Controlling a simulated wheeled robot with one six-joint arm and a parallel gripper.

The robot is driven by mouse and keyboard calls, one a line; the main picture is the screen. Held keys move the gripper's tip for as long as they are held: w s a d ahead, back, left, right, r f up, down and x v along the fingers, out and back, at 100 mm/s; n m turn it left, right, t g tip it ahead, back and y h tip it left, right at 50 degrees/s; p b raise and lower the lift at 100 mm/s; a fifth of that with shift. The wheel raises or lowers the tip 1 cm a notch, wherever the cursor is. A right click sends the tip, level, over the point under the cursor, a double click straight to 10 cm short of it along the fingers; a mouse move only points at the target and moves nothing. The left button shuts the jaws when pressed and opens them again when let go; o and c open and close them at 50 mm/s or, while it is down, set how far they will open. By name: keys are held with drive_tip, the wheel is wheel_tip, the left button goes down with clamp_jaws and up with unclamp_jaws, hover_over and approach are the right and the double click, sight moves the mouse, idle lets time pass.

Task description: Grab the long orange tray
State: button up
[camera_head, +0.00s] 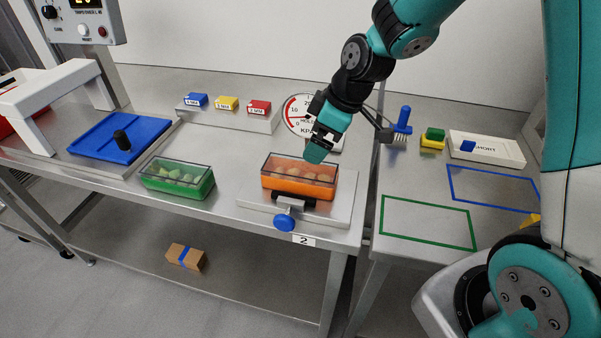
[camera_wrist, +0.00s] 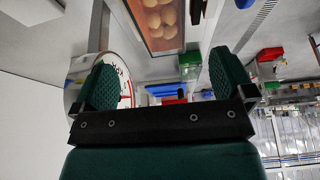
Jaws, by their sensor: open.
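A green tray (camera_head: 177,180) stands left of the orange one. A round pressure gauge (camera_head: 297,112) stands close behind my gripper. Blue, yellow and red blocks sit on a back ledge (camera_head: 228,118). The right table has a green outline (camera_head: 428,205) around bare surface.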

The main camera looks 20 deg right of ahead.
sight(301, 167)
drive_tip(key=x, duration=0.9)
drive_tip(key=shift+a+f+p, duration=0.1)
drive_tip(key=shift+f+p, duration=0.25)
drive_tip(key=shift+p, duration=0.05)
drive_tip(key=shift+c, duration=0.2)
drive_tip(key=c, duration=1.1)
drive_tip(key=shift+o, duration=0.2)
